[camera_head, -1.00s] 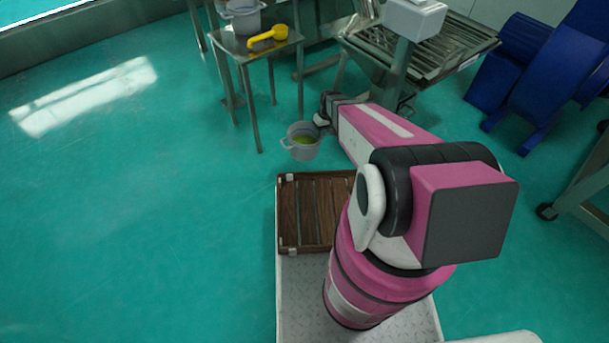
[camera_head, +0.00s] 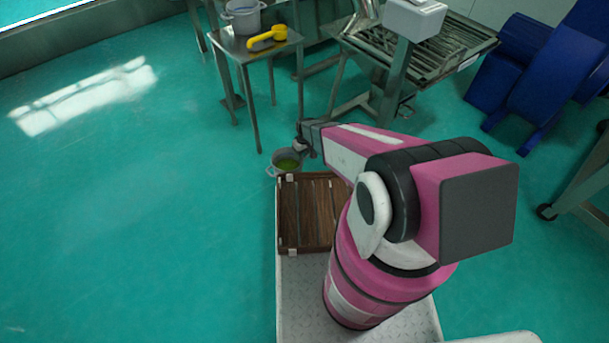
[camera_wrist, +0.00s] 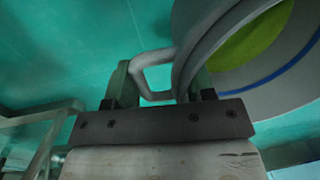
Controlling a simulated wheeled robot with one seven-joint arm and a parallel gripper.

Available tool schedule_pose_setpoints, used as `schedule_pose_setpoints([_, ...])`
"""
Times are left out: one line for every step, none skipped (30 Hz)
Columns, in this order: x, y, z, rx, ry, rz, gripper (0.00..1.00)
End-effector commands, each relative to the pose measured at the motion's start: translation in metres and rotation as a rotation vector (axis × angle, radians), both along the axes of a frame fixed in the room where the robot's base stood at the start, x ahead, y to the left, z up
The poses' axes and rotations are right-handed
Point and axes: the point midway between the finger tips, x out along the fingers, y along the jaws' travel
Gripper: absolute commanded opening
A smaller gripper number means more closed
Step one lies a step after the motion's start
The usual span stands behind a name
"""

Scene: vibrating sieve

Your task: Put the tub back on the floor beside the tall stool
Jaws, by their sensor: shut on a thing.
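The tub (camera_head: 286,162) is a small grey pot with side handles and something yellow-green inside. In the head view it is just beyond the wooden slatted tray on my base. The wrist view shows its grey wall and handle, a blue line and the yellow-green contents (camera_wrist: 245,48). My gripper (camera_wrist: 160,85) is shut on the tub's near handle. It also shows in the head view (camera_head: 300,146), at the tub's right side. The tall stool (camera_head: 243,48) is a metal stand behind and left of the tub. I cannot tell how high the tub is above the floor.
Another grey pot (camera_head: 243,16) and a yellow scoop (camera_head: 267,38) are on the stool. The metal sieve table (camera_head: 440,52) stands at the back right, with blue bins (camera_head: 545,80) farther right. The green floor (camera_head: 130,200) left of the stool is clear.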

Motion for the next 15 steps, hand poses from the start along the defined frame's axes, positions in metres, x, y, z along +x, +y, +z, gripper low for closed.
schedule_pose_setpoints([0.004, 0.005, 0.000, -0.003, -0.002, -0.001, 0.00])
schedule_pose_setpoints([0.006, 0.006, -0.001, -0.005, -0.003, -0.002, 0.00])
schedule_pose_setpoints([0.008, 0.006, -0.003, -0.006, -0.004, -0.003, 0.00])
schedule_pose_setpoints([0.010, 0.004, -0.005, -0.007, -0.004, -0.004, 0.00])
schedule_pose_setpoints([0.013, 0.001, -0.007, -0.007, -0.004, -0.006, 0.00])
schedule_pose_setpoints([0.017, -0.004, -0.011, -0.007, -0.004, -0.007, 0.00])
schedule_pose_setpoints([0.020, -0.008, -0.014, -0.007, -0.004, -0.007, 0.00])
schedule_pose_setpoints([0.023, -0.012, -0.018, -0.007, -0.004, -0.007, 0.00])
schedule_pose_setpoints([0.028, -0.019, -0.023, -0.007, -0.004, -0.007, 0.00])
schedule_pose_setpoints([0.032, -0.024, -0.027, -0.007, -0.004, -0.008, 0.00])
schedule_pose_setpoints([0.035, -0.029, -0.030, -0.007, -0.004, -0.008, 0.00])
schedule_pose_setpoints([0.039, -0.035, -0.035, -0.007, -0.004, -0.007, 0.00])
schedule_pose_setpoints([0.043, -0.040, -0.039, -0.007, -0.004, -0.007, 0.00])
schedule_pose_setpoints([0.046, -0.045, -0.042, -0.007, -0.004, -0.008, 0.00])
schedule_pose_setpoints([0.050, -0.051, -0.047, -0.007, -0.004, -0.007, 0.00])
